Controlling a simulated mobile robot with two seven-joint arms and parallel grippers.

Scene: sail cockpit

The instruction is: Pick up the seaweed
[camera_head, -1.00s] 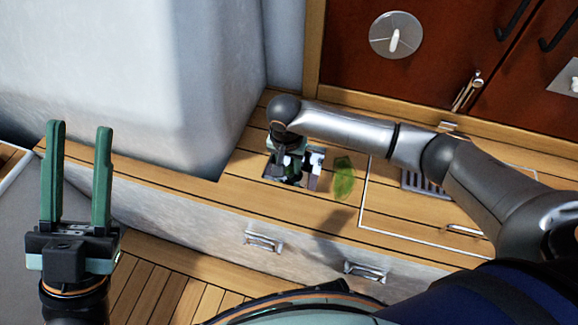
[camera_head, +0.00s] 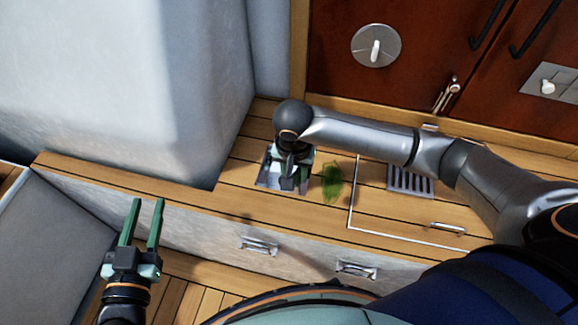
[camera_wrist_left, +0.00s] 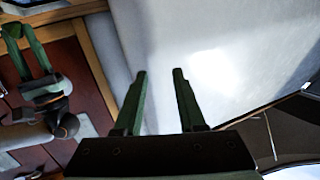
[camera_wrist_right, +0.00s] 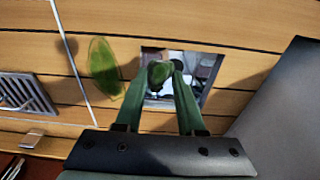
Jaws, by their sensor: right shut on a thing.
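A flat green leaf-like piece of seaweed (camera_head: 332,182) lies on the wooden deck, just right of a square opening (camera_head: 265,181). It also shows left of the opening in the right wrist view (camera_wrist_right: 103,68). My right gripper (camera_head: 290,180) points down at the opening. In the right wrist view its fingertips are closed on a small dark green clump, which looks like seaweed (camera_wrist_right: 160,74). The clump is hidden in the head view. My left gripper (camera_head: 146,204) is open and empty, above the lower left, away from the deck opening.
A slotted grate (camera_head: 410,181) and a hatch with a metal handle (camera_head: 446,228) lie right of the leaf. A white wall (camera_head: 130,80) rises at the left. Red-brown cabinet doors (camera_head: 400,90) stand behind. Drawer handles (camera_head: 258,246) are on the bench front.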

